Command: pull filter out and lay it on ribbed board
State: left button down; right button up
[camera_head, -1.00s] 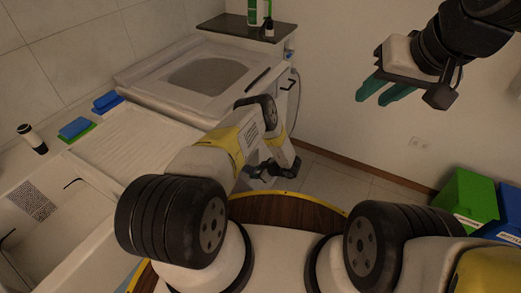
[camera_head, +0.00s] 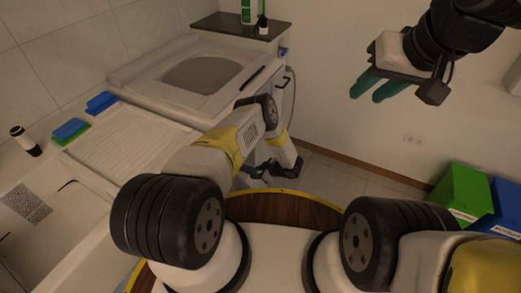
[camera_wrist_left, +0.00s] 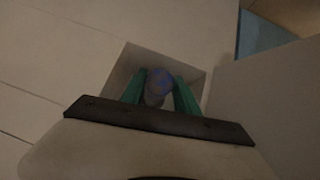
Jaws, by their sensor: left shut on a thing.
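In the left wrist view my left gripper (camera_wrist_left: 160,80) has its green fingers shut on the filter (camera_wrist_left: 158,85), a round grey-blue piece. The filter sits in front of a square opening (camera_wrist_left: 190,69) in a pale panel; how far it is out I cannot tell. In the head view my left wrist (camera_head: 262,170) reaches low beside the white washer-like unit, its fingertips hidden. The ribbed board (camera_head: 135,137) is the pale grooved surface at the left, with its middle bare. My right gripper (camera_head: 376,88) hangs empty at the upper right, its green fingers apart.
A dark shelf (camera_head: 240,27) holds bottles at the back. Green (camera_head: 462,193) and blue bins stand at the right.

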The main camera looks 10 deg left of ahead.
pick_arm(q)
jog(key=shift+s+d, duration=0.3)
jog(key=shift+d, duration=0.45)
jog(key=shift+s+d, duration=0.35)
jog(key=shift+d, duration=0.55)
jog(key=shift+s+d, duration=0.3)
jog(key=shift+d, duration=0.55)
